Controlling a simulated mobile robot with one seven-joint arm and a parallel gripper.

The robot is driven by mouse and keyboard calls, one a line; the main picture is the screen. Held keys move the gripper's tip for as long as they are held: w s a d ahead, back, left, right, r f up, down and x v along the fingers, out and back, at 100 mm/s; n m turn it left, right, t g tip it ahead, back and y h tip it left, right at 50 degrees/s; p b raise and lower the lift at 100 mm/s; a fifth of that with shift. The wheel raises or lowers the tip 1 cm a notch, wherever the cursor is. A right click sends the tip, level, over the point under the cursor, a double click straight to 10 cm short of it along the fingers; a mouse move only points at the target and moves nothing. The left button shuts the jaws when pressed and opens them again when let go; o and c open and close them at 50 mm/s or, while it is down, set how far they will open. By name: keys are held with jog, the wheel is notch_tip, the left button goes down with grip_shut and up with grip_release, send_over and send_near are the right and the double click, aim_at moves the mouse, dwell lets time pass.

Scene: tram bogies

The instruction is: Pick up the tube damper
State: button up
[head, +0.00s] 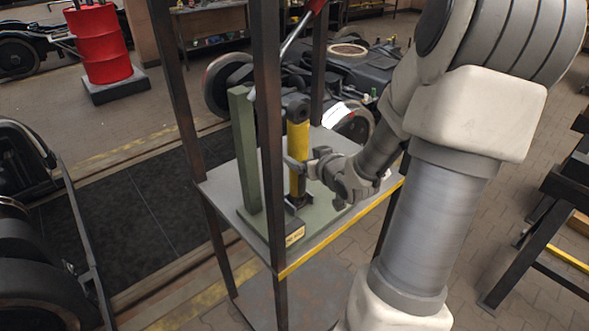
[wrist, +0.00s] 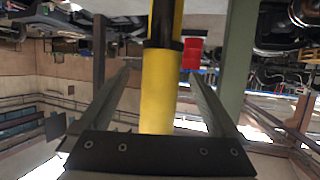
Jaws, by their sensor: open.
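The tube damper (head: 297,135) is a yellow cylinder with a dark eye at its top. It stands upright on a green base plate beside a green post (head: 245,150). My gripper (head: 298,164) is level with the damper's lower yellow part, coming from the right. In the wrist view the open fingers of my gripper (wrist: 159,75) lie on either side of the yellow damper (wrist: 161,90), with a gap to each finger. The damper's foot is partly hidden by a dark holder in the head view.
The base plate sits on a grey table (head: 225,185) with a yellow front edge. Dark frame uprights (head: 268,120) rise close left of the damper. A red-tipped lever (head: 303,28) slants above. A red drum (head: 100,45) stands far left; bogie parts lie behind.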

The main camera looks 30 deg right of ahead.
jog(key=shift+x, duration=4)
jog(key=shift+s+a+f, duration=0.1)
jog(key=shift+f, duration=0.05)
jog(key=shift+c, duration=0.4)
grip_shut()
